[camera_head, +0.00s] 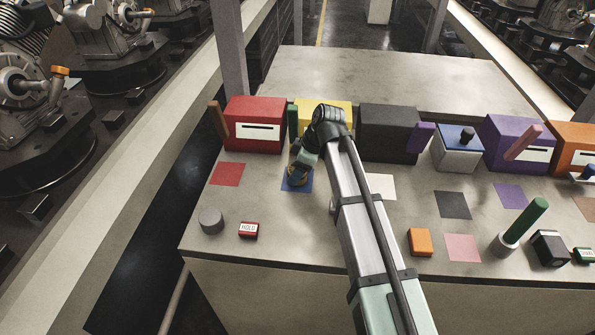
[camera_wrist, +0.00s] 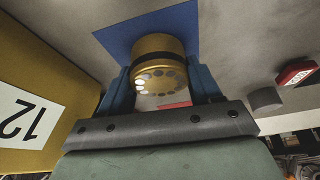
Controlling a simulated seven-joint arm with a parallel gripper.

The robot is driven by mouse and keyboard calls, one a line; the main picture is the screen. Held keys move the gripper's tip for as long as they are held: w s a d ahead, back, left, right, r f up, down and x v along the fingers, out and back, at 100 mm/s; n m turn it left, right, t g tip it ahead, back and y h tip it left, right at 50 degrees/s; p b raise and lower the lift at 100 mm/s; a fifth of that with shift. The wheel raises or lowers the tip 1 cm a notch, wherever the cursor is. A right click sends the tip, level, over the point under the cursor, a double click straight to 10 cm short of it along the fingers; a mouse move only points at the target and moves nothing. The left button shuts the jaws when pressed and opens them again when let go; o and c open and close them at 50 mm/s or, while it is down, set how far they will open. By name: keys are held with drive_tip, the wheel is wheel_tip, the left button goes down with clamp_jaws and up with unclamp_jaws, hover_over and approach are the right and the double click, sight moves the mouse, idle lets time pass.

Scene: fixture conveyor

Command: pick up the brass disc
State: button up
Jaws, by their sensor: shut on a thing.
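Behind the disc in the wrist view is a blue square (camera_wrist: 185,22). In the head view my gripper (camera_head: 297,178) is over the blue square (camera_head: 290,187) on the table, and the disc is mostly hidden there. I cannot tell whether the disc touches the square.
A red box (camera_head: 256,125), yellow box (camera_head: 330,112) and black box (camera_head: 388,132) stand behind my gripper. A grey cylinder (camera_head: 211,221) and red block (camera_head: 249,230) lie front left. The table's front middle is fairly clear.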

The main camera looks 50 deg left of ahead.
wheel_tip(320, 180, up, 7)
drive_tip(key=shift+f, duration=0.2)
drive_tip(key=s+d, duration=1.4)
drive_tip(key=shift+f, duration=0.1)
idle(0.4)
drive_tip(key=w+a+r+m, duration=0.1)
drive_tip(key=w+a+r, duration=0.3)
drive_tip(key=w+a, duration=0.4)
drive_tip(key=w+a+r+m+t, duration=0.1)
drive_tip(key=w+a+r, duration=0.3)
drive_tip(key=w+a, duration=0.4)
drive_tip(key=w+a+r+m+y, duration=0.1)
drive_tip(key=w+a+r, duration=0.4)
drive_tip(key=w, duration=1.1)
drive_tip(key=a, duration=0.3)
drive_tip(key=shift+w+m, duration=0.2)
drive_tip(key=shift+m, duration=0.2)
drive_tip(key=shift+a, duration=0.1)
